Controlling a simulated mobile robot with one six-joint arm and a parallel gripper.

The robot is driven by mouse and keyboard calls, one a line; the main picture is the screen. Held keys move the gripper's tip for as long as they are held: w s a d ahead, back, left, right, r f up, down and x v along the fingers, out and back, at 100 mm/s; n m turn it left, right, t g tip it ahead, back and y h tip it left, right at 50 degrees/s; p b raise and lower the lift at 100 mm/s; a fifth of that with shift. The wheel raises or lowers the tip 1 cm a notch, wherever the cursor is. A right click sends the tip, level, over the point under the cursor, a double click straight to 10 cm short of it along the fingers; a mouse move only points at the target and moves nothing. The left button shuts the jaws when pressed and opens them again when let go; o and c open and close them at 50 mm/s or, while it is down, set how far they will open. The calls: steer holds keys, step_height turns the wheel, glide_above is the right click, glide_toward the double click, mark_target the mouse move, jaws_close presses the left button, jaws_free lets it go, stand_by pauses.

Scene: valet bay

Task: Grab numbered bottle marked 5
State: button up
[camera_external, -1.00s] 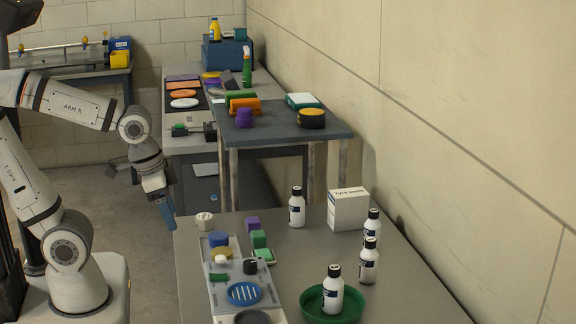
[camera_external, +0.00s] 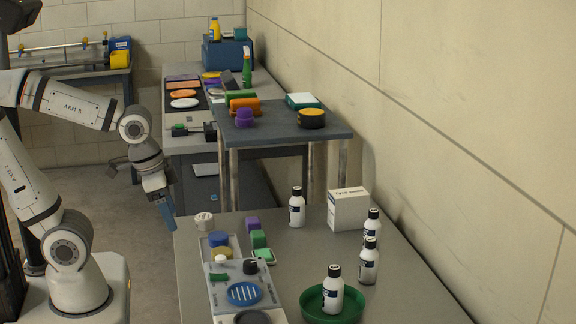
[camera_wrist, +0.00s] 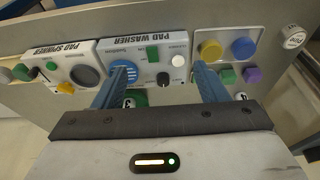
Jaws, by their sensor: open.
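Several white bottles with dark caps and dark labels stand on the near grey bench in the external view. One bottle (camera_external: 297,208) stands left of a white box, one (camera_external: 372,228) just below the box, and one (camera_external: 369,263) in front of that. Another bottle (camera_external: 333,290) stands in a round green tray (camera_external: 350,313). The numbers are too small to read, so I cannot tell which is marked 5. My gripper (camera_external: 168,213) is off the bench's left edge, well away from the bottles. Its blue fingers show open and empty in the wrist view (camera_wrist: 161,78).
The white box (camera_external: 348,210) stands by the bottles. A pad washer panel (camera_wrist: 150,62) and a pad spinner panel (camera_wrist: 58,65) show in the wrist view. A higher dark table (camera_external: 280,135) stands behind. The bench's middle is mostly clear.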

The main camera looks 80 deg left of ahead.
steer(key=t+p, duration=0.1)
steer(key=t, duration=0.2)
glide_above(368, 220)
steer(key=s+d, duration=0.4)
steer(key=s, duration=0.7)
step_height(368, 220, down, 3)
steer(key=shift+t, duration=0.3)
steer(key=w+a+f, duration=0.1)
steer(key=w+f, duration=0.1)
steer(key=w+a+f, duration=0.1)
steer(key=w+f, duration=0.1)
steer(key=w, duration=0.1)
steer(key=w+a+f, duration=0.1)
steer(key=w+f, duration=0.1)
steer(key=w, duration=0.1)
steer(key=shift+w+a, duration=0.15)
steer(key=shift+a, duration=0.2)
steer(key=shift+p+x, duration=1.55)
steer(key=shift+x, duration=2.3)
steer(key=shift+a, duration=0.1)
steer(key=shift+r, duration=0.1)
steer(key=c, duration=1.2)
